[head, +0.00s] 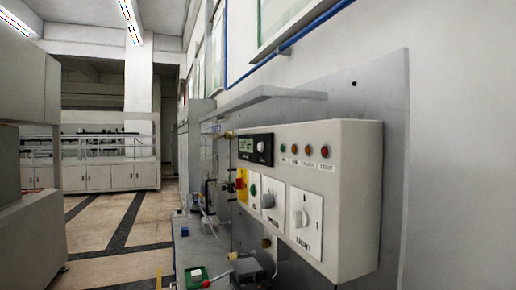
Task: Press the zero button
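A pale grey control box (350,215) is mounted on a grey wall panel at the right, seen at a steep angle. It has a dark display (256,149) with a small knob, a green button (252,190) on a white plate, and a row of small coloured lamps or buttons (308,150). Neither of my grippers is in view.
Cables and small fittings crowd the bench below. Open tiled floor (115,225) lies to the left, with white cabinets (110,176) beyond.

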